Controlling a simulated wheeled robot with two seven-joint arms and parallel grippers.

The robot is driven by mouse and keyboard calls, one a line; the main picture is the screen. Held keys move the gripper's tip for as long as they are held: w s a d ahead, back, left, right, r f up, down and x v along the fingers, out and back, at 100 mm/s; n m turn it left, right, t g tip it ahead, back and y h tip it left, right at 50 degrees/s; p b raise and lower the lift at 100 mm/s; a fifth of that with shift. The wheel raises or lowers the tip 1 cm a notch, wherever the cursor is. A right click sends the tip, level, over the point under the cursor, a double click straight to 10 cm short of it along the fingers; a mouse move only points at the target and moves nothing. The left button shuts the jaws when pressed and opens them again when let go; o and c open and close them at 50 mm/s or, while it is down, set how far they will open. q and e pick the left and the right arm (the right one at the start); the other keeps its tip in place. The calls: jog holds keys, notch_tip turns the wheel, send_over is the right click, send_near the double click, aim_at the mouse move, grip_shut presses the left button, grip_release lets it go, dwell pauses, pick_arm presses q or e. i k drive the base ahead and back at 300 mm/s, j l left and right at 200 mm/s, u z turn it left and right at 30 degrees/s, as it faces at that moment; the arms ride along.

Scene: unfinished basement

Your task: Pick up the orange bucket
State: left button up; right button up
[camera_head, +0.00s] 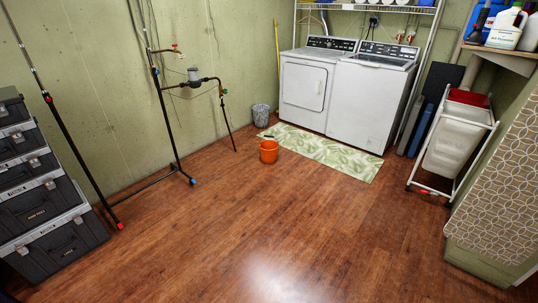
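The orange bucket (268,152) stands upright on the wood floor, at the near left corner of the green patterned mat. Neither of my grippers is in view, so nothing is seen touching the bucket.
The floor (270,220) in front of the bucket is clear. A pipe stand (165,120) is to the left, with stacked toolboxes (45,215) nearer. A mat (325,152), washer (365,105), dryer (308,90) and grey bin (261,116) lie behind. A hamper (452,145) stands right.

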aim_at(269, 148)
jog(key=i+z, duration=0.1)
jog(key=i, duration=2.1)
